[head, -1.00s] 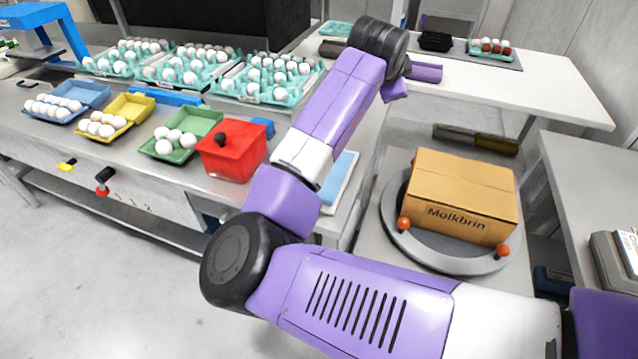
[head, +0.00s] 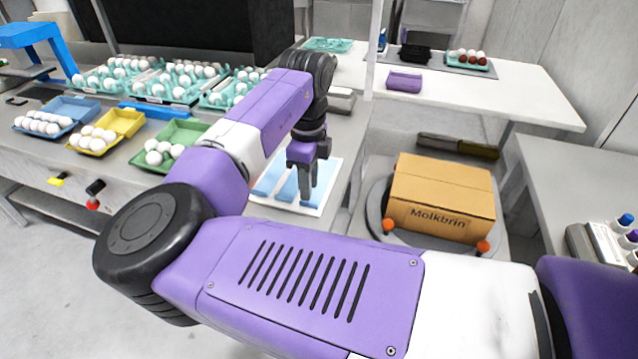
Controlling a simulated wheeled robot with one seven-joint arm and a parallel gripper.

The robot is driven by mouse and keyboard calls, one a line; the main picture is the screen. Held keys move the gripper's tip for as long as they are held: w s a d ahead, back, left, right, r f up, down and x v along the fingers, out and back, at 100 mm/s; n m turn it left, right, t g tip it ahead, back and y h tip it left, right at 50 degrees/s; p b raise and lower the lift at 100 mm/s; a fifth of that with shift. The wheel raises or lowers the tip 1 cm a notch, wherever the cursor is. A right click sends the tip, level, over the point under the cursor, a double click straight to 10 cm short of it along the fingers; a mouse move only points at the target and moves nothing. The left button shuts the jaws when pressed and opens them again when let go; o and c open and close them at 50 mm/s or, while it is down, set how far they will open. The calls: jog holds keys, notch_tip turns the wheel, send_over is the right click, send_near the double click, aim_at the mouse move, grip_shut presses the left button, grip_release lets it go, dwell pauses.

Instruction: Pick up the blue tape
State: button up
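My gripper (head: 308,182) points down over a white sheet or tray (head: 327,196) with light-blue panels (head: 270,181) on the table's right front corner. Its fingertips are small and dark, and I cannot tell whether they touch the sheet or how far apart they are. No item between them can be made out. No clear roll of blue tape can be picked out; the blue panels and a blue bar (head: 160,111) behind the small cartons are the blue things nearby. My arm hides part of the table.
Small egg cartons in blue (head: 78,103), yellow (head: 122,122) and green (head: 182,132) stand at the left front. Teal egg trays (head: 160,92) lie behind them. A cardboard box (head: 440,200) sits right of my gripper. A white table (head: 500,95) stands at the back right.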

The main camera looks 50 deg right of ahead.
aim_at(312, 208)
jog(key=f, duration=0.5)
jog(key=shift+s+d, duration=0.15)
jog(key=shift+d, duration=0.15)
grip_shut()
